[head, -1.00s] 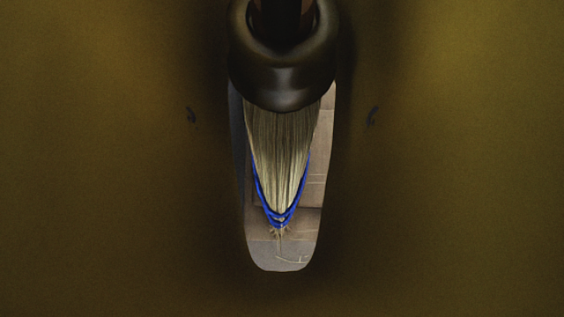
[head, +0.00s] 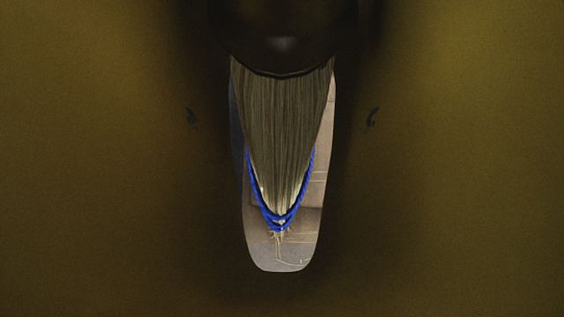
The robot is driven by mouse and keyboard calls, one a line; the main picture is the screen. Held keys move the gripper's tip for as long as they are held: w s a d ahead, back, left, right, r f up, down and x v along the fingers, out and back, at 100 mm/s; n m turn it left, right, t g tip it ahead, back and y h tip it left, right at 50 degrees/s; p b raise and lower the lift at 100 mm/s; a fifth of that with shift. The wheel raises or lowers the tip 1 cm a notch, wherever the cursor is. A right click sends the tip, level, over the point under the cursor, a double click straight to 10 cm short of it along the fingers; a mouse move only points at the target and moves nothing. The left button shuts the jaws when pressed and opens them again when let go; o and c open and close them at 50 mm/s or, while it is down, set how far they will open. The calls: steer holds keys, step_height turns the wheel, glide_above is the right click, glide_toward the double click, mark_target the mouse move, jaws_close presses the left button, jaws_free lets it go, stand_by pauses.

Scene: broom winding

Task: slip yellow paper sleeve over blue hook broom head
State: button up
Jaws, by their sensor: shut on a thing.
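The yellow paper sleeve (head: 110,170) fills nearly the whole view, and I look down through its inside. Its far opening is a long slot in the middle. The broom head's straw bristles (head: 281,120) run down through the sleeve towards this opening, with blue bands (head: 284,225) near their lower end. The dark rounded cap (head: 283,50) of the broom is at the top, in shadow inside the sleeve. Any hook is hidden.
Through the slot I see a tan, board-like surface (head: 322,170) with pale lines below and beside the bristles. A dark blue-grey strip (head: 237,130) shows at the slot's left edge. The sleeve hides the surroundings.

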steer(key=shift+f+b, duration=3.8)
steer(key=shift+f, duration=0.75)
steer(key=shift+f, duration=0.1)
step_height(320, 180, down, 10)
steer(key=b, duration=0.8)
steer(key=shift+f+b, duration=0.25)
steer(key=shift+b, duration=0.05)
steer(key=o, duration=0.9)
steer(key=shift+o, duration=0.2)
